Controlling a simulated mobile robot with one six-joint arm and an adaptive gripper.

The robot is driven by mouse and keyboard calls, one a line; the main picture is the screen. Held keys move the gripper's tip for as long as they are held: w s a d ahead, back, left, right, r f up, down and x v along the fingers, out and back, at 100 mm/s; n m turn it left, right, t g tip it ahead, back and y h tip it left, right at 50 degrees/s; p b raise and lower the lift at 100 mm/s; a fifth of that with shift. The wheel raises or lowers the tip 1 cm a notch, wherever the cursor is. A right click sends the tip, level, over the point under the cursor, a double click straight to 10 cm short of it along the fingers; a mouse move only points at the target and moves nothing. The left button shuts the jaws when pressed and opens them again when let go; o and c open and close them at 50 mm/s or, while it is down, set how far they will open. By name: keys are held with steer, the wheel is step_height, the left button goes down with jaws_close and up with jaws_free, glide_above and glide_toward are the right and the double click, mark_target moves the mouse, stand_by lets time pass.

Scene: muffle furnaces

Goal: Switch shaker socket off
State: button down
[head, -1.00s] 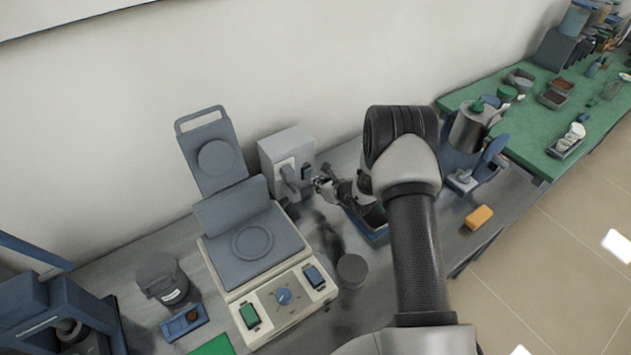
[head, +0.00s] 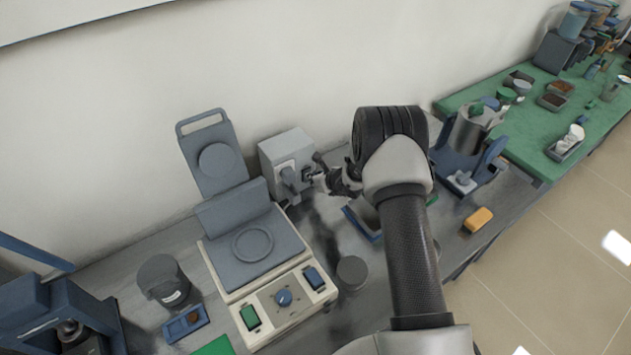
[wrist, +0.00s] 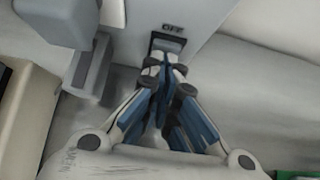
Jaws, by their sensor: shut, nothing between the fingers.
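The shaker socket (head: 284,150) is a light grey box against the wall, with a grey plug (head: 290,180) in its front. In the wrist view the socket's face (wrist: 194,22) shows a dark rocker switch (wrist: 167,45) under an "OFF" label. My gripper (head: 310,174) is at the switch side of the socket, right of the plug. In the wrist view my gripper (wrist: 165,68) is shut and empty, its fingertips over the lower part of the switch. The fingertips hide that part, and I cannot tell whether they touch it.
The shaker (head: 270,291), with a grey plate and control panel, stands left of and in front of the socket. A dark round container (head: 352,271) and a blue-rimmed tray (head: 357,224) stand near my arm. An orange block (head: 479,219) lies to the right.

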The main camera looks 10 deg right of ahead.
steer(key=shift+r, duration=0.15)
steer(key=shift+r, duration=0.65)
